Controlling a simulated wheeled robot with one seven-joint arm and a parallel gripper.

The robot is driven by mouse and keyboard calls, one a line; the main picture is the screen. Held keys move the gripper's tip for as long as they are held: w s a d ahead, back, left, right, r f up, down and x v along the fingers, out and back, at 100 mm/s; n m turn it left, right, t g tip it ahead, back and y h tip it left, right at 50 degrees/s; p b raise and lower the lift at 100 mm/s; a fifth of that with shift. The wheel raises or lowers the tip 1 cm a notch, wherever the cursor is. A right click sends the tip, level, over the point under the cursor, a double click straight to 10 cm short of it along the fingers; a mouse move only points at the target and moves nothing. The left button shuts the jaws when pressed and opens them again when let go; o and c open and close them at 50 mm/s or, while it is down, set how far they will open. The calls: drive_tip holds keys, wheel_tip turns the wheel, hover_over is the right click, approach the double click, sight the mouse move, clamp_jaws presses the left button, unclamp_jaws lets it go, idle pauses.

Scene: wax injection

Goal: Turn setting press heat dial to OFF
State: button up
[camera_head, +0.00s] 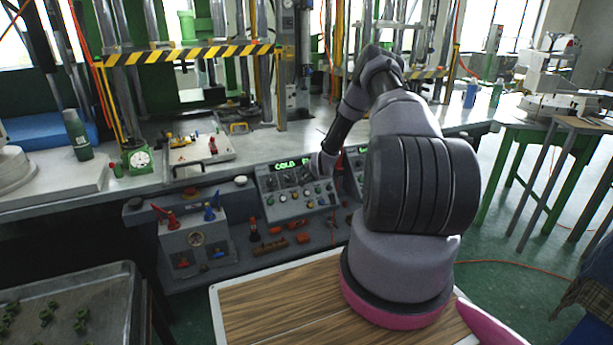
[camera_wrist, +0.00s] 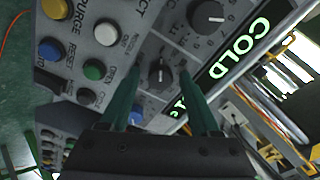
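The press control panel (camera_head: 268,205) has a green lit COLD display (camera_head: 285,164), which also shows in the wrist view (camera_wrist: 240,50). A black dial (camera_wrist: 159,72) with a light pointer line sits on the panel, below the display's lettering. A second, larger black dial (camera_wrist: 207,15) is at the top of the wrist view. My gripper (camera_wrist: 157,73) is open, with its two green fingers on either side of the smaller dial and visible gaps between. In the head view my gripper (camera_head: 322,165) is at the panel's upper right, its fingertips hard to make out.
Beside the dials are a yellow button (camera_wrist: 55,8), a white button (camera_wrist: 107,32), a green button (camera_wrist: 94,69) and a blue button (camera_wrist: 50,50). A grey box with red and blue levers (camera_head: 197,240) stands left of the panel. A second panel (camera_head: 356,165) is to the right.

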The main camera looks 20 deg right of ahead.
drive_tip(key=shift+s, duration=0.1)
drive_tip(key=v, duration=1)
drive_tip(key=shift+s+r, duration=0.25)
drive_tip(key=shift+r, duration=0.1)
drive_tip(key=s+a+r+n+g, duration=0.1)
drive_tip(key=s+a+r+n, duration=0.15)
drive_tip(key=r, duration=0.85)
drive_tip(key=s+a+r+n, duration=0.1)
drive_tip(key=s+a+r, duration=0.25)
drive_tip(key=r, duration=0.75)
drive_tip(key=s+a+r+n+g, duration=0.1)
drive_tip(key=s+a+r+n, duration=0.2)
drive_tip(key=r, duration=0.7)
drive_tip(key=s+a+r+y, duration=0.1)
drive_tip(key=s+a+r, duration=0.2)
drive_tip(key=s, duration=0.7)
drive_tip(key=s+a+r+n+y, duration=0.1)
drive_tip(key=s+a+r, duration=0.2)
drive_tip(key=s+r, duration=0.3)
drive_tip(key=s+a+r+n+g, duration=0.1)
drive_tip(key=s+a+r, duration=0.2)
drive_tip(key=s, duration=1.2)
wheel_tip(320, 180, up, 2)
drive_tip(key=shift+s+r+y, duration=0.15)
drive_tip(key=shift+s+y, duration=0.1)
drive_tip(key=shift+y, duration=0.15)
drive_tip(key=shift+a, duration=0.15)
